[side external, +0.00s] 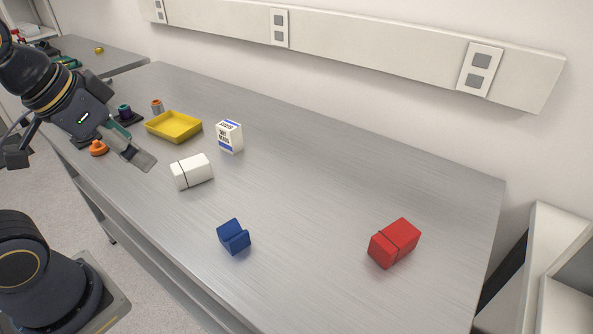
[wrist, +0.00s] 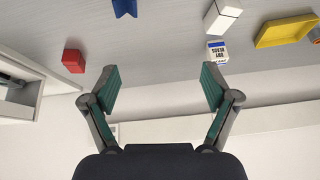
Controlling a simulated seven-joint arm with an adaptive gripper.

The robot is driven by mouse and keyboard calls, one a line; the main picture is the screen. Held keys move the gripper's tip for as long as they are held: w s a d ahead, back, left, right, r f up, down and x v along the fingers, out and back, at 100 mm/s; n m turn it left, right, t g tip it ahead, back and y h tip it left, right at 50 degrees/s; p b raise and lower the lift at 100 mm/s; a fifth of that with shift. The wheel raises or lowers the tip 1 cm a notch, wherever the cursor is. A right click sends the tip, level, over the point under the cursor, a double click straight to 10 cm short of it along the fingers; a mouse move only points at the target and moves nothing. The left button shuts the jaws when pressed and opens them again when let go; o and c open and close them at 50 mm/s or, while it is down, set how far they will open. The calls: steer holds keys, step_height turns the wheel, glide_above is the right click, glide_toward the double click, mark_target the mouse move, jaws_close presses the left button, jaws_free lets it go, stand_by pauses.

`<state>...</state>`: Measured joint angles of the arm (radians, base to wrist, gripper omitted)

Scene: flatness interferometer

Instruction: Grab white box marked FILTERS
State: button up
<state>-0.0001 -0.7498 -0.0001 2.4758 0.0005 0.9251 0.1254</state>
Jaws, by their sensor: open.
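A white carton with blue bands and dark print (side external: 229,136) stands upright near the middle back of the bench; its print is too small to read surely. It also shows in the wrist view (wrist: 217,52), beyond the right fingertip. A plain white box with a dark seam (side external: 192,171) lies nearer the front edge, and it shows in the wrist view (wrist: 223,16). No FILTERS marking is legible on either. My gripper (wrist: 160,78) is open and empty, its teal-padded fingers wide apart. In the side view my gripper (side external: 128,145) is at the left, apart from both boxes.
A yellow tray (side external: 173,127) lies left of the carton. An orange knob-like item (side external: 97,148) and a small spool-like item (side external: 157,106) are at the left. A blue block (side external: 233,237) and a red box (side external: 394,243) stand toward the front and right.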

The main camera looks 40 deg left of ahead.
steer(key=w+a+r+m, duration=0.2)
steer(key=w+r+m, duration=0.15)
steer(key=w, duration=0.35)
steer(key=g, duration=0.6)
glide_above(189, 163)
step_height(189, 163, down, 12)
steer(key=shift+n, duration=0.45)
step_height(189, 163, down, 10)
steer(key=shift+w+d+r, duration=0.1)
steer(key=shift+r, duration=0.15)
steer(key=shift+f, duration=3.15)
steer(key=c, duration=1.3)
steer(key=shift+c, duration=0.2)
steer(key=shift+r, duration=0.2)
